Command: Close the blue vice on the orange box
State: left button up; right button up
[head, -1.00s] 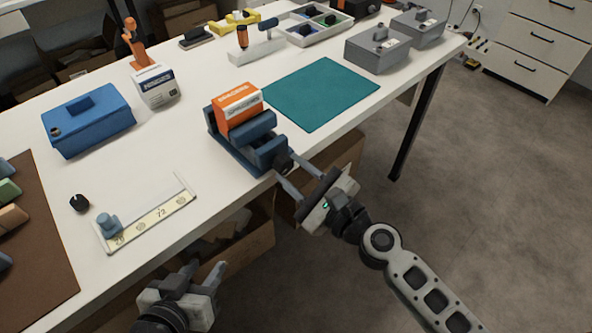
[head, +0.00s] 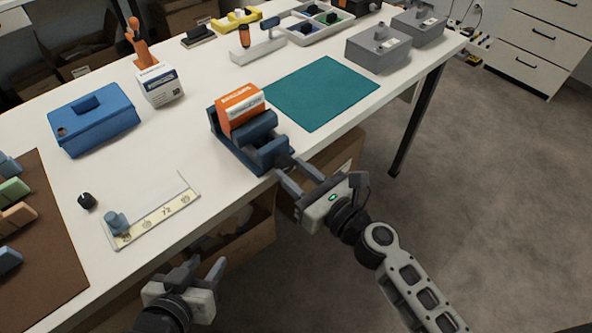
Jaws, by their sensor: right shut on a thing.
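The blue vice (head: 229,153) stands near the table's front edge. The orange box (head: 240,112), orange and white with print, sits upright between its jaws. The front jaw (head: 262,143) is close to the box; I cannot tell whether they touch. My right gripper (head: 297,174) is at the vice's front end, just off the table edge, shut on the vice's handle (head: 284,162), which is small and partly hidden by the fingers. My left gripper (head: 207,266) is open and empty, low in front of the table, away from the vice.
A blue toolbox (head: 94,118) and a white carton (head: 160,86) stand left of the vice. A teal mat (head: 322,92) lies bare to its right. A flat slider panel (head: 150,215) and black knob (head: 87,201) are at the front left. Open cartons (head: 253,237) stand under the table.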

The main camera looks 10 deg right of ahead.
jog(key=shift+f, duration=0.1)
dwell(0.3)
pick_arm(q)
jog(key=shift+r, duration=0.1)
pick_arm(e)
jog(key=o, duration=1)
jog(key=shift+c, duration=0.2)
pick_arm(q)
jog(key=shift+d+f+t+b, duration=0.3)
jog(key=shift+f+b, duration=0.35)
jog(key=shift+b, duration=1.45)
pick_arm(e)
jog(key=v, duration=1.6)
